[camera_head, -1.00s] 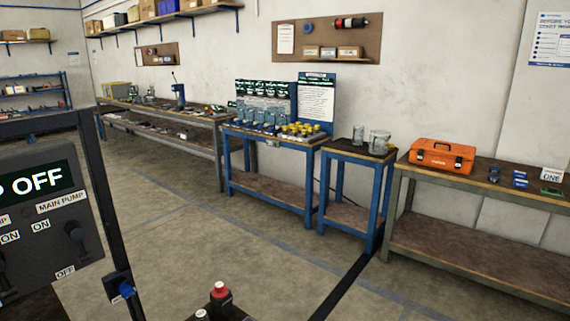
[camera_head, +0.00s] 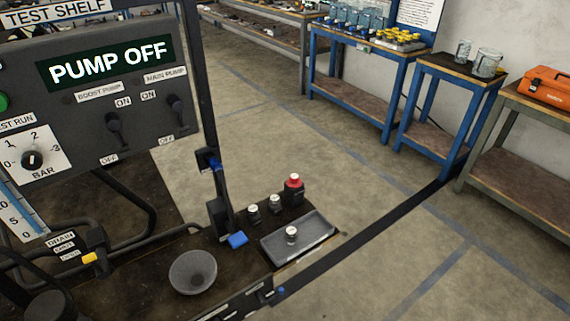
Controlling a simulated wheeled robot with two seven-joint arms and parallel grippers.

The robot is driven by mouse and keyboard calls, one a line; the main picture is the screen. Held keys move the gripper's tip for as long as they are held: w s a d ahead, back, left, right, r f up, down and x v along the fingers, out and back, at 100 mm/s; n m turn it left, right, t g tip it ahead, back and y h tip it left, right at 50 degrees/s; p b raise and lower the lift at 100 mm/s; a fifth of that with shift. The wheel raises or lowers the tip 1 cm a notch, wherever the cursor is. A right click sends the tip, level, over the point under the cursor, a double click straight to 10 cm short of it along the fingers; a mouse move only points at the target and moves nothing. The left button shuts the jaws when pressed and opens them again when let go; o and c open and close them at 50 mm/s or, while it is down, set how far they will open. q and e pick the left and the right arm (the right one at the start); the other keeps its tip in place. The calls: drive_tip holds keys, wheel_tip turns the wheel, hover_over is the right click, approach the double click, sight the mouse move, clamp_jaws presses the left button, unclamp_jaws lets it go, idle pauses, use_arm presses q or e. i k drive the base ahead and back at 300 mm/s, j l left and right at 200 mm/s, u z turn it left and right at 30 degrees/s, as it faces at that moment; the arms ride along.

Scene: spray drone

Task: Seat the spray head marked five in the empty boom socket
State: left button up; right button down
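Small capped pieces that look like spray heads stand at the right end of the dark bench: one (camera_head: 253,213) beside another (camera_head: 275,203), and one (camera_head: 291,234) in a grey tray (camera_head: 312,243). Their markings are too small to read, so I cannot tell which is marked five. Neither of my grippers is in view.
The test shelf panel (camera_head: 100,90) reads PUMP OFF and fills the upper left. Blue tables (camera_head: 440,130) and an orange toolbox (camera_head: 548,86) stand beyond. The floor between is clear.

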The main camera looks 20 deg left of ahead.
sight(254, 213)
drive_tip(key=u, duration=3.3)
drive_tip(key=z, duration=2.5)
drive_tip(key=i+j+u, duration=0.25)
drive_tip(key=i+l+z, duration=0.1)
drive_tip(key=l, duration=0.1)
